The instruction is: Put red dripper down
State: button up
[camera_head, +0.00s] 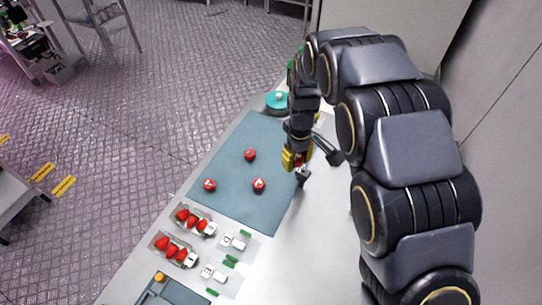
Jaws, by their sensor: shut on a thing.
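My gripper (300,169) is over the right edge of the blue-grey mat (228,145), at the far end of my arm. It is shut on the red dripper (299,160), of which only a small red patch shows between the fingers. The rest of it is hidden, and I cannot tell whether it touches the surface below. Three similar round red pieces with pale tops lie apart on the mat: one towards the back (250,155), one at the left (209,185) and one nearer my gripper (259,185).
A teal round object (277,101) stands behind the mat. The white table (300,240) is clear at right.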

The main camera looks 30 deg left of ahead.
jog(key=w+a+f, duration=0.2)
jog(key=w, duration=0.1)
jog(key=w+a+f, duration=0.2)
jog(key=w+f, duration=0.1)
jog(key=w+a+f, duration=0.2)
jog(key=w+f, duration=0.1)
jog(key=shift+w, duration=0.4)
jog(key=shift+w+a+f, duration=0.25)
jog(key=shift+w+f, duration=0.15)
jog(key=shift+w+a+f, duration=0.1)
jog(key=shift+w+f, duration=0.1)
jog(key=shift+f, duration=0.15)
jog(key=shift+w+f, duration=0.1)
jog(key=shift+f, duration=1.45)
jog(key=shift+f, duration=0.1)
jog(key=o, duration=0.7)
